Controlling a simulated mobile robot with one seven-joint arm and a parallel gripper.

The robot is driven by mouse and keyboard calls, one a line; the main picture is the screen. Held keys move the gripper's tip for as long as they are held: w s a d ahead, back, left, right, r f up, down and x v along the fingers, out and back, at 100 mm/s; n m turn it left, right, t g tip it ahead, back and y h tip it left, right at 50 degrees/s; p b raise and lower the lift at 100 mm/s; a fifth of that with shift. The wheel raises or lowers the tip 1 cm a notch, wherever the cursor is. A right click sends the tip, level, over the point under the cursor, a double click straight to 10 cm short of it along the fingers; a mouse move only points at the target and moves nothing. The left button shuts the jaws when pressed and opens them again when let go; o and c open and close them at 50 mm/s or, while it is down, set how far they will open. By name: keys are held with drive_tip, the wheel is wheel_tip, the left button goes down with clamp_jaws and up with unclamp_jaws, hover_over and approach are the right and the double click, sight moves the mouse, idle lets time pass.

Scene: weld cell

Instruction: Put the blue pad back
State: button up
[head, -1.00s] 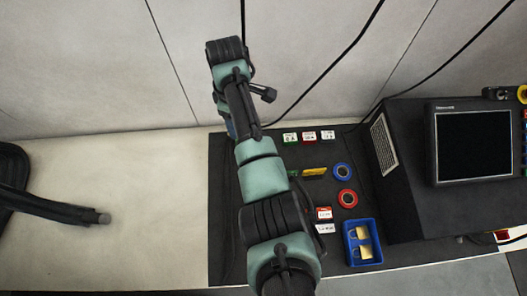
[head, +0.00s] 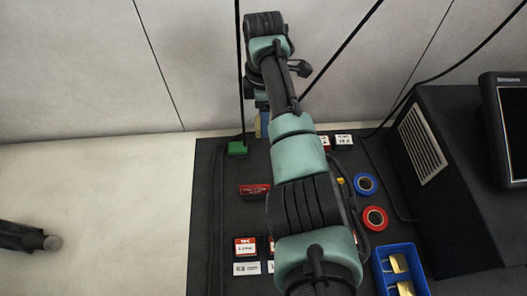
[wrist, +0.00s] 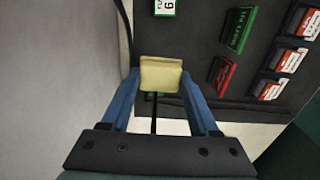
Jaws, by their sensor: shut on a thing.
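My gripper (wrist: 161,80) is shut on a pale yellow block (wrist: 161,72), held between the tips of its blue fingers. In the head view a sliver of the yellow block (head: 264,122) shows below the wrist, by the back edge of the dark mat (head: 208,215). Its height above the mat cannot be told. The held block looks yellow, and I can make out no blue pad.
A green block (head: 237,148), a red box (head: 254,190) and several red-and-white boxes (head: 245,247) lie on the mat. Blue tape (head: 365,183), red tape (head: 375,218) and a blue tray (head: 383,270) are to the right. A black cable (head: 240,70) hangs behind.

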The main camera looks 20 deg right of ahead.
wheel_tip(320, 180, down, 10)
drive_tip(key=b, duration=0.6)
drive_tip(key=shift+r, duration=0.25)
drive_tip(key=shift+f, duration=0.15)
drive_tip(key=o, duration=1.3)
wheel_tip(320, 180, up, 12)
drive_tip(key=p, duration=0.7)
drive_tip(key=shift+r, duration=0.2)
